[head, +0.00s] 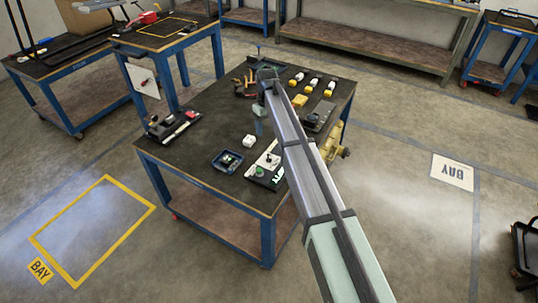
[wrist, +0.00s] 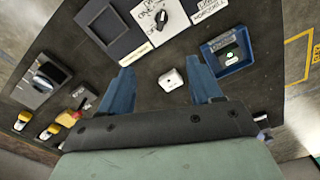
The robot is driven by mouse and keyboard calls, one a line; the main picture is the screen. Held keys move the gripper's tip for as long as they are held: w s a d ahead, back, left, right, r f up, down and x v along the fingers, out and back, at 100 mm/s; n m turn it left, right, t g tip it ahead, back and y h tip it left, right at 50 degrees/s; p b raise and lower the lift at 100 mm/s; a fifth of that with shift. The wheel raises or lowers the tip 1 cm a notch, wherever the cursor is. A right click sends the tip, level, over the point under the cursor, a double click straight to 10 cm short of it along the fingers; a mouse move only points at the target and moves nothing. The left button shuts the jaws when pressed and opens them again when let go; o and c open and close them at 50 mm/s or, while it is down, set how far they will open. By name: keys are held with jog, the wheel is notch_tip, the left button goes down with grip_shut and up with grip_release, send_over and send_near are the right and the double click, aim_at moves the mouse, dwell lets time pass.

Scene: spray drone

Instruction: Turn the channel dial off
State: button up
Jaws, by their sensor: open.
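A black dial knob (wrist: 162,14) sits on a white labelled plate at the top of the wrist view, partly cut by the frame edge. Its lettering is too small to read for certain. In the head view the white dial plate (head: 268,161) lies near the front edge of the workbench, partly beside my arm. My gripper (wrist: 160,64) is open and empty, with two blue fingers apart above the bench. It also shows small in the head view (head: 259,127), behind the dial plate and away from it. A white block (wrist: 171,79) appears between the fingers, lower down on the bench.
A blue tray (wrist: 228,52) with a dark object lies near the dial plate. A dark square tray (wrist: 104,22) is on its other side. A grey device (wrist: 43,80) and yellow-and-white items (head: 298,99) stand farther off. The workbench (head: 205,150) has bare black surface between them.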

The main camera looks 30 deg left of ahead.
aim_at(269, 156)
jog(key=f+m, duration=0.4)
jog(key=m, duration=0.3)
jog(key=s+d+f+m, duration=0.1)
jog(key=f+m, duration=0.4)
jog(key=m, duration=0.3)
jog(key=f+m, duration=0.4)
jog(key=m, duration=0.3)
jog(key=shift+s+d+f, duration=0.25)
jog(key=shift+d+f, duration=0.05)
jog(key=shift+d, duration=0.1)
jog(key=c, duration=1)
